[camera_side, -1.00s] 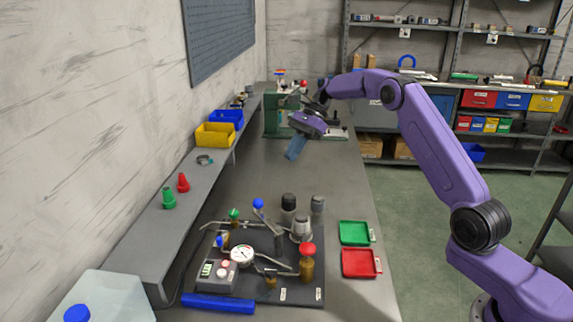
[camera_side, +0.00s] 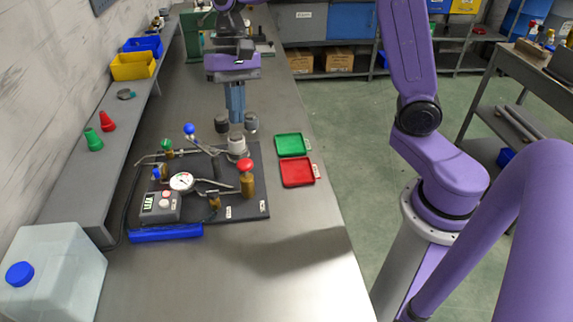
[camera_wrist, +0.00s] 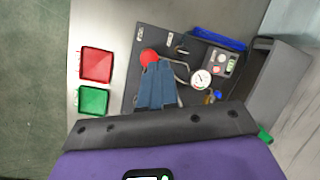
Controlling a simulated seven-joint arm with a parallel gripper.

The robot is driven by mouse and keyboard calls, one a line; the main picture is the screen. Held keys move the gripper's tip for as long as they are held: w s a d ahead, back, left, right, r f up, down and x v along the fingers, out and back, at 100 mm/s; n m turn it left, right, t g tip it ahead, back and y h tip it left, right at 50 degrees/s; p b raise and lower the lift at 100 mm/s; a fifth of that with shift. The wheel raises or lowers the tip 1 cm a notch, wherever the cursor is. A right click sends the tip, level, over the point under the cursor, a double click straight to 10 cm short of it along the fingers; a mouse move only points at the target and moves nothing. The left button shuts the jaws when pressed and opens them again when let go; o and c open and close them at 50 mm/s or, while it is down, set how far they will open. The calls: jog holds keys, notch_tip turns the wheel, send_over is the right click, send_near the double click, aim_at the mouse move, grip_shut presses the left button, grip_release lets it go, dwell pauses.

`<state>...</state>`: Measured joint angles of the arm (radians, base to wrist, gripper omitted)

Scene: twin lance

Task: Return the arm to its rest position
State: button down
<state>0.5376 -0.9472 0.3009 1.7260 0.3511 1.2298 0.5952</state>
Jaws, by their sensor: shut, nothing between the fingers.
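My purple arm reaches over the bench from the right in the side view. My gripper (camera_side: 236,112) points down with its blue fingers together and nothing between them. It is above the back of the dark panel rig (camera_side: 232,209), near the grey-white cylinder (camera_side: 236,145) and two dark knobs. In the wrist view the shut blue fingers (camera_wrist: 158,90) cover part of the rig, close to the red knob (camera_wrist: 149,57). I cannot tell the exact height of the fingertips above the rig.
A green tray (camera_side: 290,145) and a red tray (camera_side: 297,172) lie right of the rig. A white jug (camera_side: 60,270) stands front left. Yellow (camera_side: 133,66) and blue (camera_side: 143,46) bins sit on the side ledge. The front of the bench (camera_side: 270,280) is clear.

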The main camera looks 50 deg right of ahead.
jog(key=s+d+f+n+t+h, duration=0.1)
jog(key=s+d+f+n, duration=0.1)
jog(key=s+n, duration=0.6)
jog(key=s+d+f+n+t+h, duration=0.1)
jog(key=s+d+n, duration=0.4)
jog(key=s, duration=1.1)
jog(key=n, duration=0.3)
jog(key=shift+s+d+f+t+h, duration=0.2)
jog(key=shift+d+f+t+h, duration=0.05)
jog(key=shift+f+t+h, duration=0.15)
